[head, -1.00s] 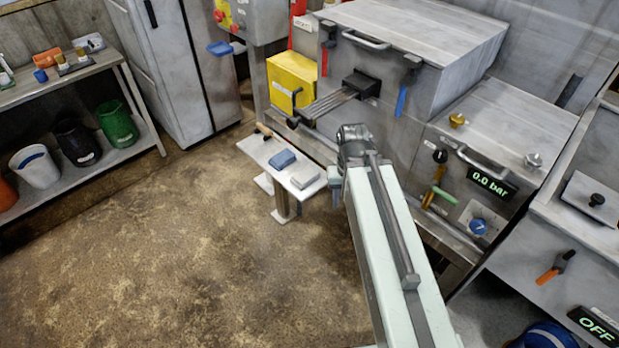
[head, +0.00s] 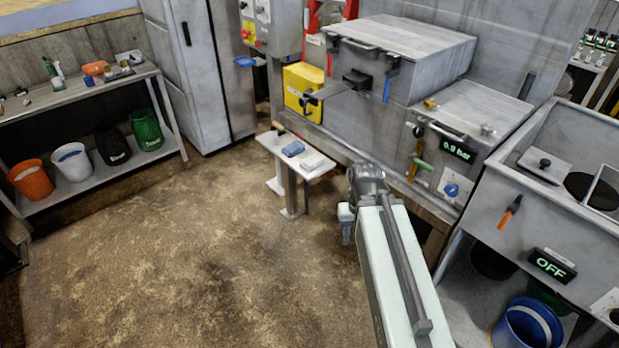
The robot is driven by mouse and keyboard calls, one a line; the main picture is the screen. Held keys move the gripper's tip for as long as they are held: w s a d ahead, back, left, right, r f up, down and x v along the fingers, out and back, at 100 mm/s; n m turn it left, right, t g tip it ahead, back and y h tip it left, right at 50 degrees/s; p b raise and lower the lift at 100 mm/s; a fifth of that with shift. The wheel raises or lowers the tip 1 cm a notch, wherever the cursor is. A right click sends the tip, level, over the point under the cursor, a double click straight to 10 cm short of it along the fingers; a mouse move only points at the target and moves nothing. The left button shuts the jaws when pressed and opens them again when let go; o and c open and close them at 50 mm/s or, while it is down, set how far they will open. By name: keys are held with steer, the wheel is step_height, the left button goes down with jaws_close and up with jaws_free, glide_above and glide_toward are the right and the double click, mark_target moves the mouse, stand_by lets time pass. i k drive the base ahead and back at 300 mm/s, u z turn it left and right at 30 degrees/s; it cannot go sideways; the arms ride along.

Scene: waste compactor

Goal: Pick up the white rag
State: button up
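The white rag (head: 313,161) lies folded flat on the right part of a small pale stand (head: 265,138). A blue folded cloth (head: 293,148) lies just left of it, on the same stand. My arm reaches up from the lower right. My gripper (head: 346,232) points down, to the right of and nearer than the stand, apart from the rag in the picture. The fingers are small and partly hidden by the wrist, so I cannot see whether they are open.
A wooden-handled tool (head: 278,128) lies at the stand's far left end. The compactor (head: 395,60) stands behind the stand. A sink unit (head: 520,165) is at the right, and a shelf (head: 110,170) with several buckets is at the left. The brown floor (head: 180,250) between is clear.

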mark_target(308, 164)
steer(key=u, duration=0.1)
steer(key=i, duration=1)
steer(key=u, duration=0.35)
steer(key=k, duration=0.7)
steer(key=u, duration=0.3)
steer(key=i, duration=1)
